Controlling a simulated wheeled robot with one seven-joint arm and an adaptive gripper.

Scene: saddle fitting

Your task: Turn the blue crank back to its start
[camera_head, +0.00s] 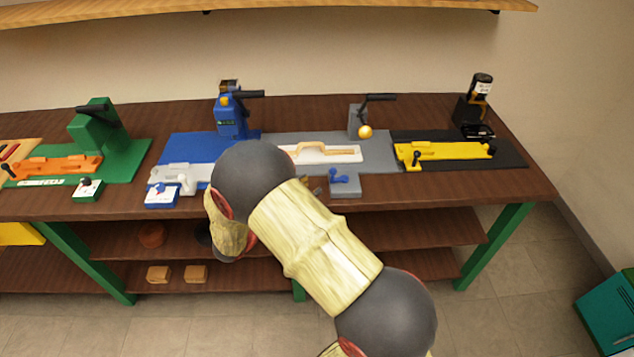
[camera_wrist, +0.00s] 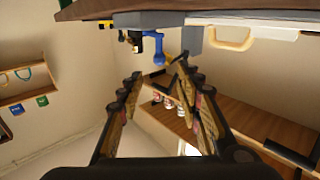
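The blue crank (camera_head: 341,177) sits on a small grey block (camera_head: 346,190) at the front edge of the grey station, right of my arm in the head view. In the wrist view the blue crank (camera_wrist: 160,46) shows at the top middle, below the grey block's edge. My gripper (camera_wrist: 160,70) is open and empty in the wrist view. Its two fingers stand well apart, with the crank just beyond the tips, in the gap between them. No contact shows. In the head view my arm hides most of the gripper.
On the bench (camera_head: 448,185), the grey station (camera_head: 376,150) bears a white block with a tan handle. A blue station (camera_head: 190,147) stands left, a black one with a yellow slide (camera_head: 440,152) right. Shelves (camera_wrist: 265,120) lie under the bench. Floor in front is free.

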